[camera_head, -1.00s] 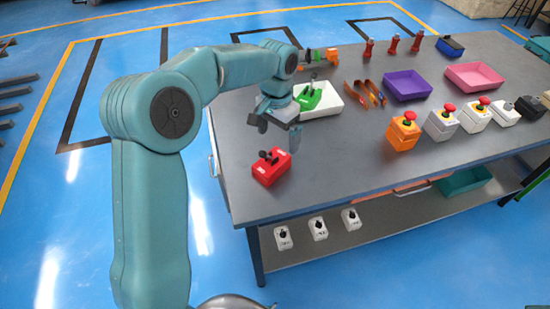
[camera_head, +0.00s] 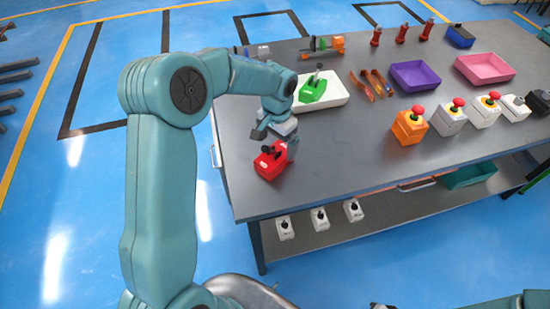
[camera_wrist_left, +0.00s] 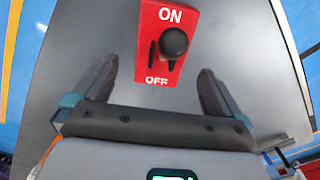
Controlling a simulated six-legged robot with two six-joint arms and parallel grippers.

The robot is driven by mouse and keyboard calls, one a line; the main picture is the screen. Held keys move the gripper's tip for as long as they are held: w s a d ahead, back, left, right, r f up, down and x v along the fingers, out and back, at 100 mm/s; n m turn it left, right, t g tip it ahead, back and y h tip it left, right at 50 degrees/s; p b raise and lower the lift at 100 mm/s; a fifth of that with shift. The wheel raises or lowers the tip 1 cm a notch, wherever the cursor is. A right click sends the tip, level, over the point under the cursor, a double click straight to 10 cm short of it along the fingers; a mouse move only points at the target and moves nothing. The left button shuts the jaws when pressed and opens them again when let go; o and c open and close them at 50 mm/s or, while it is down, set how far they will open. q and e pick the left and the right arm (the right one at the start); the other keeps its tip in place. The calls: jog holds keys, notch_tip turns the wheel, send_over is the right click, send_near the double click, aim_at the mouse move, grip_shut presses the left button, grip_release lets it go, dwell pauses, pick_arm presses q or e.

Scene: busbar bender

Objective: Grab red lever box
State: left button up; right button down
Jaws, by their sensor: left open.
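The red lever box (camera_head: 270,163) sits on the grey table near its left front corner. In the left wrist view the red lever box (camera_wrist_left: 168,48) shows "ON" and "OFF" lettering and a black lever knob. My left gripper (camera_head: 278,145) is just above and beside the box in the head view. In the left wrist view its two fingers (camera_wrist_left: 160,80) are open and apart, with the box ahead between their lines and nothing held. Part of the box is hidden behind the gripper in the head view. My right gripper is not in view.
A white tray (camera_head: 333,99) with a green lever box (camera_head: 312,92) stands behind the gripper. An orange button box (camera_head: 409,127) and white button boxes stand to the right. Purple (camera_head: 414,76) and pink (camera_head: 484,69) trays are further back. The table between red and orange boxes is clear.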

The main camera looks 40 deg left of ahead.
aim_at(276, 154)
pick_arm(q)
jog(key=shift+s+f, duration=0.25)
jog(key=f, duration=0.1)
jog(key=f+p, duration=0.1)
jog(key=f, duration=0.2)
jog(key=shift+w+a+f, duration=0.15)
jog(key=shift+w+f, duration=0.05)
jog(key=shift+w, duration=0.05)
jog(key=shift+f, duration=0.25)
jog(key=shift+s+r, duration=0.15)
jog(key=shift+s, duration=0.1)
jog(key=shift+w, duration=0.2)
jog(key=c, duration=1.2)
jog(key=shift+s, duration=0.1)
jog(key=shift+c, duration=0.2)
